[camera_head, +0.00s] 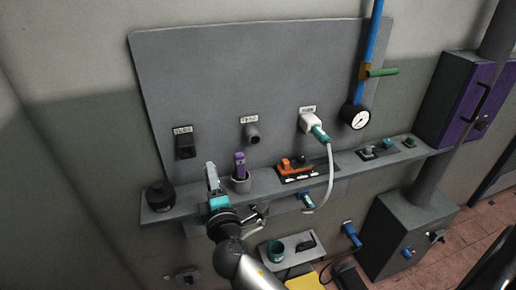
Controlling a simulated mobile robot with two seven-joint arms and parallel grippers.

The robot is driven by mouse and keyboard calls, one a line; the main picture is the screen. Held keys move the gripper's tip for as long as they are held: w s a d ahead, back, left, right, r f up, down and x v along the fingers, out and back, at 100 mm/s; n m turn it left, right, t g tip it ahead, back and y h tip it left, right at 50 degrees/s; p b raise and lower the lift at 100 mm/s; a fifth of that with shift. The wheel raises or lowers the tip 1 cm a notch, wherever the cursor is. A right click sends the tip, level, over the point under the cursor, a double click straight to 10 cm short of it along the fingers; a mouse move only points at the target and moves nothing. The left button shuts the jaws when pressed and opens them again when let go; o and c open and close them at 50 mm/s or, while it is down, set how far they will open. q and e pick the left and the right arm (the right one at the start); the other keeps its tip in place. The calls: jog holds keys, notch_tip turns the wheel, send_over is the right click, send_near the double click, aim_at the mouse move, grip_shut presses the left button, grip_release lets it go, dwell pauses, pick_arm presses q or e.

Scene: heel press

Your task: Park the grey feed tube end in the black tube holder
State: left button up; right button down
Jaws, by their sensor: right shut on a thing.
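The black tube holder (184,147) is fixed on the grey wall panel at the left, under a small label. My right gripper (214,188) is below and right of it, above the shelf, and shut. A light grey piece with a teal part shows at the gripper; I take it for the grey feed tube end (212,178), apart from the holder. The jaws are small and their exact grip is hard to see. A pale tube (331,168) hangs from a white and teal plug (312,125) at the panel's right. My left gripper is not in view.
The shelf (410,158) bears a round black item (160,194), a grey cup (241,184) with a purple item and an orange tool tray (293,169). A grey port (251,134) projects from the panel. A gauge (354,116) hangs at the right.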

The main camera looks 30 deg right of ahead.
jog(key=shift+w+a+b, duration=0.2)
jog(key=shift+a+b, duration=0.05)
jog(key=shift+a, duration=0.55)
jog(key=shift+w+a+b, duration=0.15)
jog(key=shift+a+b, duration=0.05)
jog(key=shift+a, duration=0.55)
jog(key=shift+w+a+b, duration=0.2)
jog(key=shift+a+b, duration=0.05)
jog(key=shift+a, duration=0.55)
jog(key=shift+w, duration=0.15)
jog(key=shift+b+x, duration=0.45)
jog(key=shift+x, duration=1.95)
jog(key=shift+b+x, duration=0.65)
jog(key=shift+x, duration=0.7)
jog(key=shift+c, duration=2.3)
grip_release()
